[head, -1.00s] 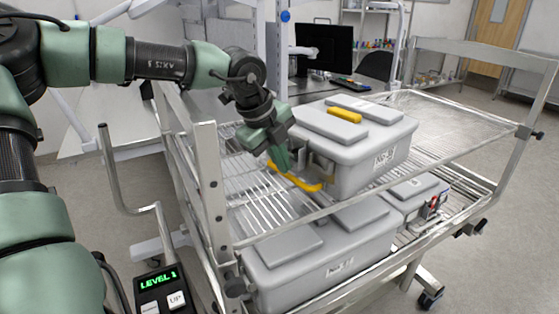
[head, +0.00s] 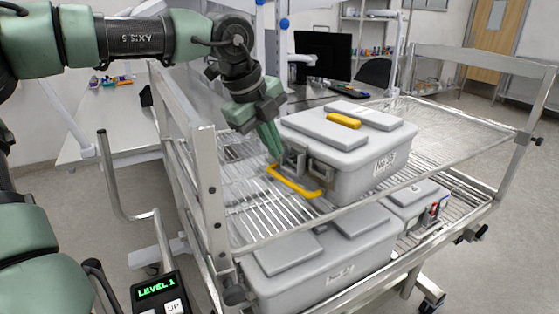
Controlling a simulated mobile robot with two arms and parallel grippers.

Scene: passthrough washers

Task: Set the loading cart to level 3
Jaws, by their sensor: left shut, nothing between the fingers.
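The loading cart (head: 206,180) is a metal frame with wire shelves, filling the middle and right of the head view. Its control box (head: 158,292) at the bottom left has a green display reading "LEVEL 1" and a white button marked "UP" (head: 175,306); the box's lower part is cut off by the frame edge. My left gripper (head: 274,150) is shut and empty, pointing down above the upper shelf beside the grey case's front latch. It is well away from the control box. My right gripper is not in view.
A grey case (head: 370,175) with a yellow lid handle sits on the upper shelf, its yellow front handle (head: 293,182) hanging out. Other grey cases (head: 325,268) fill the lower shelf. A bent metal handle rail (head: 112,180) rises left of the cart. Desks stand behind.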

